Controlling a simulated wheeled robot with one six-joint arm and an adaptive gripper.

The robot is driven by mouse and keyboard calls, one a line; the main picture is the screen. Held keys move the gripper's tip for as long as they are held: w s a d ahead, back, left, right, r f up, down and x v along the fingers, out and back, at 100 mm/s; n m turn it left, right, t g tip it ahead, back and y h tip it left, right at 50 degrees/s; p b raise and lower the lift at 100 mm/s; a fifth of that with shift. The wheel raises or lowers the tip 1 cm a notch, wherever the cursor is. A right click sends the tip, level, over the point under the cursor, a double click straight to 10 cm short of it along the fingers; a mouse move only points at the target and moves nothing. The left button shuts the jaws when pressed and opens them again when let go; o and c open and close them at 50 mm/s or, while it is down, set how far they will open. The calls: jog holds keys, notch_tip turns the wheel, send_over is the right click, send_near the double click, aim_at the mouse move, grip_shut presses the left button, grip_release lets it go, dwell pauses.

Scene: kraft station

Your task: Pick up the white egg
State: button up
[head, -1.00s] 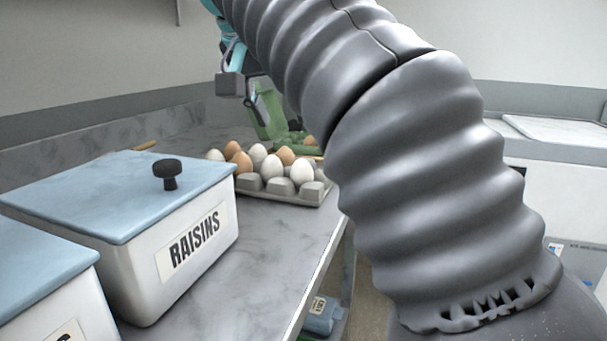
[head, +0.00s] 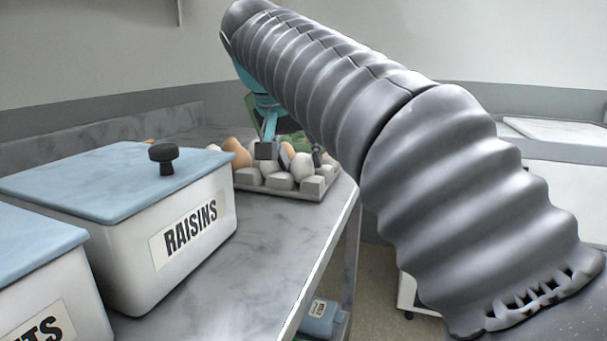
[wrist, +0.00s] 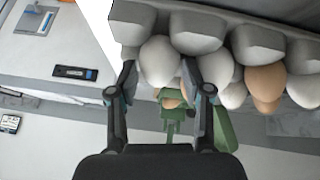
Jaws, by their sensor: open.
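A grey egg carton (head: 277,191) holds several white and brown eggs on the counter behind the raisins box. My gripper (wrist: 158,85) is open, with one finger on each side of a white egg (wrist: 160,62) in the wrist view. That egg sits at the carton's edge, and I cannot tell whether the fingers touch it. In the head view my gripper (head: 291,155) is down at the carton, with a white egg (head: 303,167) near its fingers. Other white eggs (wrist: 215,65) and a brown egg (wrist: 265,84) stand close beside the right finger.
A lidded box labelled RAISINS (head: 150,270) and a second blue-lidded box (head: 40,265) fill the near counter. A green object (wrist: 222,128) lies beyond the carton. A bare strip of counter (head: 265,245) runs along the right edge.

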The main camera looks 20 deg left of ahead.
jog(key=shift+w+f, duration=0.1)
jog(key=c, duration=0.4)
